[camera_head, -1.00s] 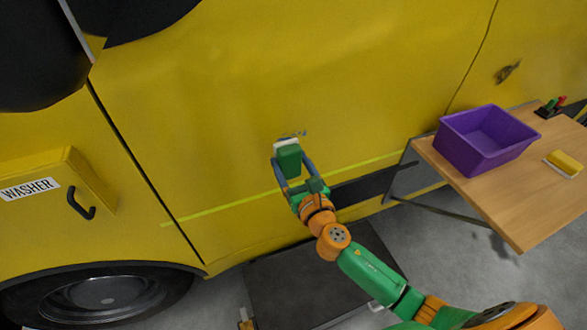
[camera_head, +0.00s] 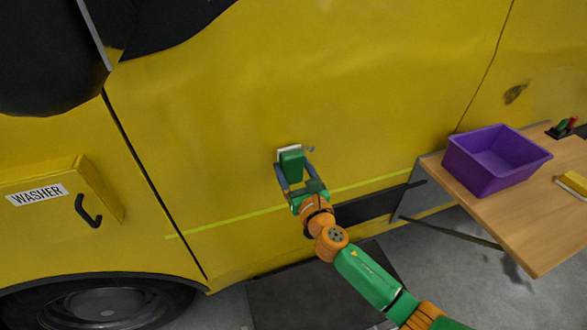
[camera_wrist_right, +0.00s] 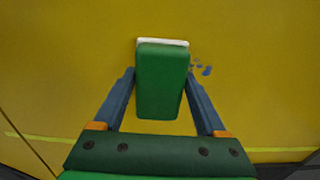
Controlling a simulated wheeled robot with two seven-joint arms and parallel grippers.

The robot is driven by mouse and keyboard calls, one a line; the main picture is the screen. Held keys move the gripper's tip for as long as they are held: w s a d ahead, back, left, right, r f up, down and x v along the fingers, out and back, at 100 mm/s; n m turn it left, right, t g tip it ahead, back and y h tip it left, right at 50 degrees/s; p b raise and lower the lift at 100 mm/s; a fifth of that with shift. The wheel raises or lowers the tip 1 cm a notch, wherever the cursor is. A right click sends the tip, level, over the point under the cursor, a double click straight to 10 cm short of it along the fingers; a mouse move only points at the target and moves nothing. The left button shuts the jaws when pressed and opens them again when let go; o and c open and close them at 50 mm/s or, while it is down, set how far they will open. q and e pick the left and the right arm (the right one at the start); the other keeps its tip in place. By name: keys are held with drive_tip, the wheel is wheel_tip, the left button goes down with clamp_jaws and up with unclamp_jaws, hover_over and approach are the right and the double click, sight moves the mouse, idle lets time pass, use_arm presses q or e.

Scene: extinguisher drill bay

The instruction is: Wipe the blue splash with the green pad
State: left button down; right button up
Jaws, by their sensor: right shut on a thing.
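The green pad (camera_head: 291,162) has a white face turned to the yellow vehicle side. My right gripper (camera_head: 295,178) is shut on the pad, with a finger on each side of it, as the right wrist view (camera_wrist_right: 159,95) also shows. The pad is at the panel; I cannot tell for sure whether its white face touches. The blue splash (camera_head: 311,149) shows as small spots just right of the pad's upper end, and also in the right wrist view (camera_wrist_right: 206,70). Any part of it behind the pad is hidden. My left gripper is not in view.
A wooden table (camera_head: 520,237) at the right holds a purple bin (camera_head: 490,172), a yellow sponge-like block (camera_head: 574,182) and a small red and green item (camera_head: 563,127). A yellow washer box (camera_head: 65,195) with a black handle juts out at the left.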

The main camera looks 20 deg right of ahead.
sight(315, 147)
drive_tip(key=shift+w+b, duration=0.3)
drive_tip(key=shift+w, duration=0.7)
drive_tip(key=shift+w+d, duration=0.2)
drive_tip(key=shift+d, duration=3.85)
drive_tip(key=shift+a+r, duration=0.1)
drive_tip(key=shift+r, duration=0.05)
drive_tip(key=a, duration=0.3)
drive_tip(key=shift+s+a, duration=0.1)
drive_tip(key=shift+a, duration=0.1)
drive_tip(key=shift+a+p, duration=0.45)
drive_tip(key=shift+a, duration=1.85)
drive_tip(key=shift+s, duration=0.1)
